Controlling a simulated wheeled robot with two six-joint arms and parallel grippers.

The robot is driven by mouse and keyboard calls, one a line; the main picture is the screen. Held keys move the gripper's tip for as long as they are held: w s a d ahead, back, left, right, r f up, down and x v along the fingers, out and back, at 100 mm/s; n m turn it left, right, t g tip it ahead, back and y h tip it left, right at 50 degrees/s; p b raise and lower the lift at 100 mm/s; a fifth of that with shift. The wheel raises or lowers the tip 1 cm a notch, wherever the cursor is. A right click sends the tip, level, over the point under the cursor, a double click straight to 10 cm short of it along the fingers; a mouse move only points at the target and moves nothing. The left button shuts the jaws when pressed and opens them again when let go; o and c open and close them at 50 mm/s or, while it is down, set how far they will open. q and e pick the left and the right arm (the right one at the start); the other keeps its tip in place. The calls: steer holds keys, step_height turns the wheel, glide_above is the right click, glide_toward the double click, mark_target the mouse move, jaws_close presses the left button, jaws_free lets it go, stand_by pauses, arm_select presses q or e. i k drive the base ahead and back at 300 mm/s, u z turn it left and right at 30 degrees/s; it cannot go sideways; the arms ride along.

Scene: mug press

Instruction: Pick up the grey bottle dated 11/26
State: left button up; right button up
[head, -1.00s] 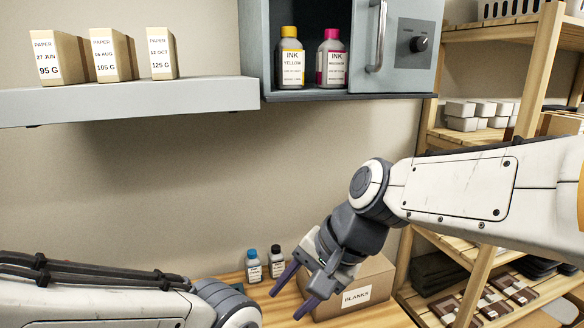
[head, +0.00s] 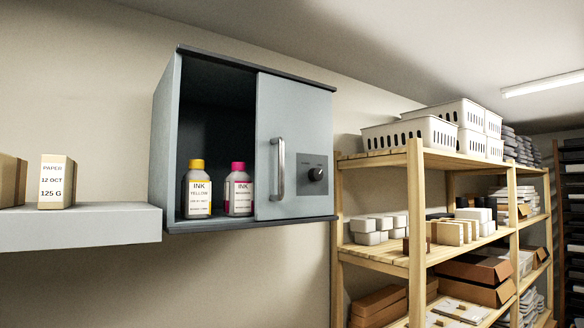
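No grey bottle dated 11/26 can be made out in the head view now. Two ink bottles stand upright side by side in the open left part of the wall cabinet (head: 296,150). One is the yellow-capped bottle (head: 197,190), labelled INK YELLOW. The other is the magenta-capped bottle (head: 238,190), whose label starts with INK. The small print on both labels is too small to read. Neither of my grippers is in view.
The cabinet door with its handle (head: 278,168) covers the right part of the cabinet. A grey wall shelf (head: 85,226) at left holds paper boxes (head: 56,182). A wooden rack (head: 416,230) at right carries white baskets (head: 410,134), boxes and stacks.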

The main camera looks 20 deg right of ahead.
mark_target(238, 200)
steer(key=u, duration=0.1)
steer(key=k, duration=0.5)
steer(key=z, duration=0.65)
steer(key=i, duration=0.95)
steer(key=u, duration=1.45)
steer(key=i, duration=0.25)
steer(key=u, duration=0.1)
